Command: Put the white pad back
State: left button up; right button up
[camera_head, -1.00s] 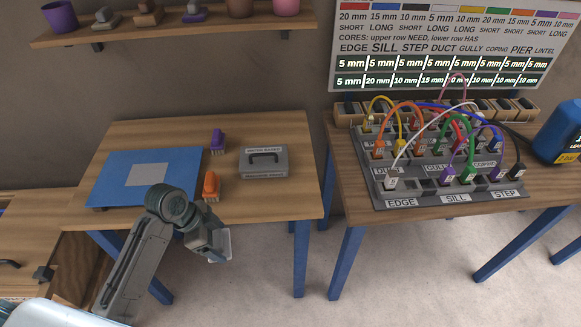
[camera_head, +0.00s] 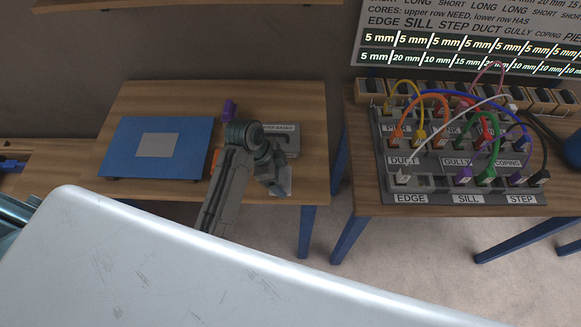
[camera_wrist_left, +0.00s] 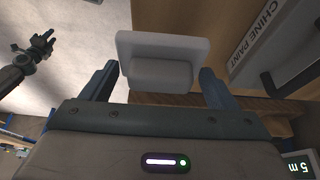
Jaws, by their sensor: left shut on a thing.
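The white pad (camera_wrist_left: 163,58) is held between the two fingers of my left gripper (camera_wrist_left: 158,86) in the left wrist view. In the head view my left gripper (camera_head: 276,183) is over the right front part of the left table, near its front edge, and the pad (camera_head: 281,188) shows pale beneath it. A dark arm with a small gripper (camera_wrist_left: 40,45), apparently my right one, shows at the upper left of the wrist view; its finger state is too small to tell.
The left table (camera_head: 150,98) bears a blue board (camera_head: 118,160) with a grey square, a purple brush (camera_head: 229,109), a partly hidden orange brush (camera_head: 215,157) and a grey handled box (camera_head: 292,143). The right table (camera_head: 365,190) bears a cable panel (camera_head: 385,197).

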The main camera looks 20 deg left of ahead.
aim_at(287, 171)
pick_arm(q)
jog(key=shift+w+d, duration=0.3)
jog(key=shift+w, duration=0.3)
jog(key=shift+w+d, duration=0.25)
jog(key=shift+w, duration=0.3)
jog(key=shift+w+p, duration=0.2)
jog(key=shift+p, duration=0.1)
jog(key=p+x, duration=0.2)
jog(key=x, duration=0.1)
jog(key=shift+w+a+f, duration=0.1)
jog(key=shift+a+f, duration=0.2)
jog(key=shift+f, duration=0.2)
pick_arm(e)
jog(key=r, duration=0.3)
jog(key=shift+w+a+r, duration=0.25)
jog(key=shift+w+a, duration=0.05)
jog(key=shift+a, duration=0.05)
pick_arm(q)
jog(key=o, duration=0.8)
jog(key=shift+f, duration=0.15)
pick_arm(e)
jog(key=shift+w+d, duration=0.15)
jog(key=shift+d, duration=0.2)
